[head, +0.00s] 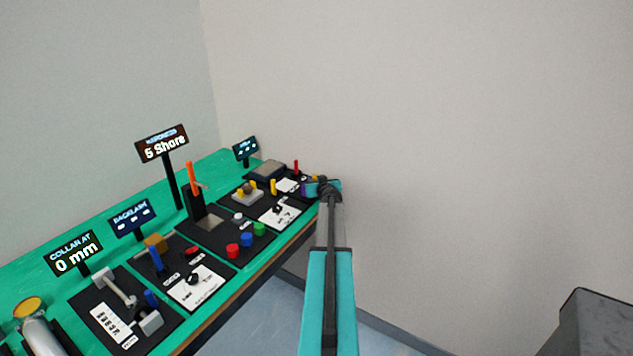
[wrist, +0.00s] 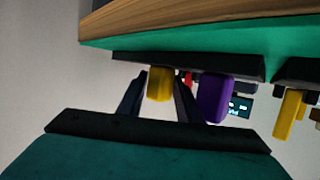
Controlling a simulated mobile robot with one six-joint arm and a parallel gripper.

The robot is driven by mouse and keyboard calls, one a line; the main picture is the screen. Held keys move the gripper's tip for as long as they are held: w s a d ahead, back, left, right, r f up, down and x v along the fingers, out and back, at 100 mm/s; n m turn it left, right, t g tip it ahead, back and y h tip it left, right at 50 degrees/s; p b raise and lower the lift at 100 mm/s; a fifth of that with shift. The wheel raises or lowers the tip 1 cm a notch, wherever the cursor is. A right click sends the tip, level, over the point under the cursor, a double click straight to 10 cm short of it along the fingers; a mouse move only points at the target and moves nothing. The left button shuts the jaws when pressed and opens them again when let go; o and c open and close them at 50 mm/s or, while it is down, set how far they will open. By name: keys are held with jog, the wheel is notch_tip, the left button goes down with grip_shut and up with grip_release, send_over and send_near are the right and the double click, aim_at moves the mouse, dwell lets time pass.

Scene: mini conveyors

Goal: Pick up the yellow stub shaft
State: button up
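The short yellow stub shaft (wrist: 160,84) stands on a dark panel, framed between the two fingers of my gripper (wrist: 160,82) in the wrist view, which shows the bench upside down. The fingers are apart, one on each side of it, with little or no visible gap; I cannot tell whether they touch it. In the head view, the yellow stub (head: 315,179) shows just left of my gripper (head: 322,184) at the bench's far right end. A purple block (wrist: 212,98) stands close beside the stub and one finger.
A taller yellow peg (wrist: 287,115) stands farther right in the wrist view. A red peg (head: 296,167) stands near the stub in the head view. The green bench (head: 105,232) holds several dark panels with levers, knobs and signs. A bare wall lies beyond.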

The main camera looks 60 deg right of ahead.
dwell(0.5)
grip_shut()
jog(key=shift+r, duration=0.1)
jog(key=shift+r, duration=0.8)
jog(key=shift+r+b, duration=0.4)
jog(key=shift+r, duration=0.55)
jog(key=s+a+r+b, duration=0.1)
jog(key=s+a+b, duration=0.4)
jog(key=s+a, duration=0.4)
jog(key=shift+s+a+r, duration=0.15)
jog(key=shift+s+a, duration=0.15)
jog(key=shift+s, duration=1.6)
